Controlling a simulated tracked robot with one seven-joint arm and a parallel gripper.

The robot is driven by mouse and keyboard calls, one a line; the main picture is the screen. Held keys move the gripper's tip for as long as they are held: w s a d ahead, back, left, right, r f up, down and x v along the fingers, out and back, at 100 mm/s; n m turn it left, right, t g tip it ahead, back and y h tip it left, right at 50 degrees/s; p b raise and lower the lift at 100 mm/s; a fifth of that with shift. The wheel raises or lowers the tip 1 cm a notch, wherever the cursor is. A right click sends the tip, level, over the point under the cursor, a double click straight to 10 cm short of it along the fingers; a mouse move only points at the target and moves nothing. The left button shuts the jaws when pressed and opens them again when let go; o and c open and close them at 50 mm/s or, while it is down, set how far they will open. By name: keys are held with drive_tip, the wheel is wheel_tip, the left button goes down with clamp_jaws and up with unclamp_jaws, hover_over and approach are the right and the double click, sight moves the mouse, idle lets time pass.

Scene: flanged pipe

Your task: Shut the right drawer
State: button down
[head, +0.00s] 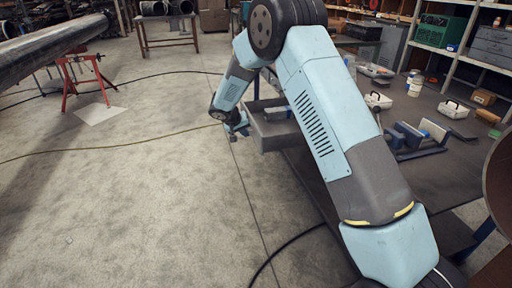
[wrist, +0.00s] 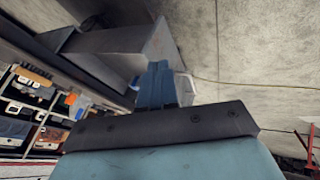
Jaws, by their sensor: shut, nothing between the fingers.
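A grey metal drawer (head: 272,136) stands pulled out from the side of the workbench, left of the bench top in the head view. My arm hides part of it and its join to the bench. In the wrist view the drawer (wrist: 118,48) lies just beyond the fingers, its end facing the open floor. My gripper (head: 240,130) is at the drawer's outer end, low beside its front. In the wrist view the blue fingers of my gripper (wrist: 158,72) are together with nothing between them. I cannot tell whether they touch the drawer.
The workbench (head: 450,165) carries white toolboxes (head: 453,109), a blue-grey vise-like tool (head: 412,137) and small containers. Shelves (head: 440,50) stand behind. A large pipe (head: 45,48) on a red stand (head: 84,75) is at left. The concrete floor left of the drawer is clear except for thin cables.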

wheel_tip(320, 180, down, 4)
drive_tip(key=a, duration=0.2)
approach(260, 150)
wheel_tip(260, 150, down, 3)
drive_tip(key=a, duration=0.2)
drive_tip(key=d, duration=0.2)
drive_tip(key=w+d, duration=0.1)
drive_tip(key=d, duration=0.1)
drive_tip(key=shift+w, duration=0.2)
